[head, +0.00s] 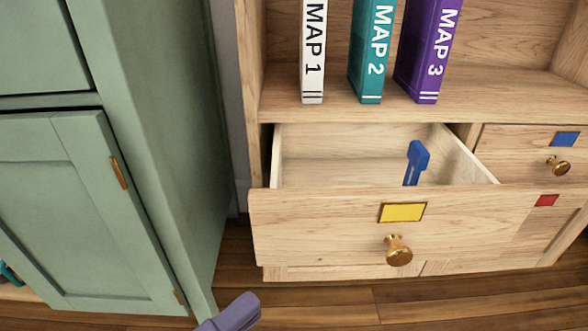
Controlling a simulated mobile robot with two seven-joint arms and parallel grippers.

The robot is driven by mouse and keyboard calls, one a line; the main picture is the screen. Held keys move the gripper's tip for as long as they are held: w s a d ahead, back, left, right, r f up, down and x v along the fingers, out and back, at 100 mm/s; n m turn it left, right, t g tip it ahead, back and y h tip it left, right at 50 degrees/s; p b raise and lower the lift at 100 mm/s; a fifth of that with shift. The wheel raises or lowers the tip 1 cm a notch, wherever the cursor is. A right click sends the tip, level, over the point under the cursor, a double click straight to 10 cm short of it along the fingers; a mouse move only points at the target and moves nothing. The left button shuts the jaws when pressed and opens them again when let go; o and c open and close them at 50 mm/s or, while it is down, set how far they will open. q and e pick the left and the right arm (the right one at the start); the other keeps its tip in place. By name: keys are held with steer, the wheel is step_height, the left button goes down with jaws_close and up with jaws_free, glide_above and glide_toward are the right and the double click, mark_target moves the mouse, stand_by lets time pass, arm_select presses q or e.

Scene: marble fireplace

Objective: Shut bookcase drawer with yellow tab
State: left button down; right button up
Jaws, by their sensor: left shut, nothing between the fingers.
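The bookcase drawer with the yellow tab (403,212) stands pulled out, its inside showing from above. Its front (320,226) carries a round brass knob (398,250) below the tab. A blue item (415,163) is inside the drawer toward its right side. My left gripper (240,311) shows as a purple-grey shape at the bottom edge, left of and below the drawer front. It is shut and empty, apart from the drawer. My right gripper is out of view.
Three map books, white (313,50), teal (371,50) and purple (428,50), stand on the shelf above. A drawer with a blue tab (565,139) is at right, with a red tab (546,200) below it. A green cabinet (90,190) fills the left. Wooden floor (325,301) lies in front.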

arm_select(q)
steer(key=b, duration=0.3)
glide_toward(331, 200)
steer(key=d, duration=0.4)
steer(key=w, duration=0.1)
steer(key=w+b, duration=0.1)
steer(key=w, duration=0.1)
steer(key=shift+d+f, duration=0.15)
steer(key=shift+w, duration=0.6)
steer(key=shift+w, duration=0.1)
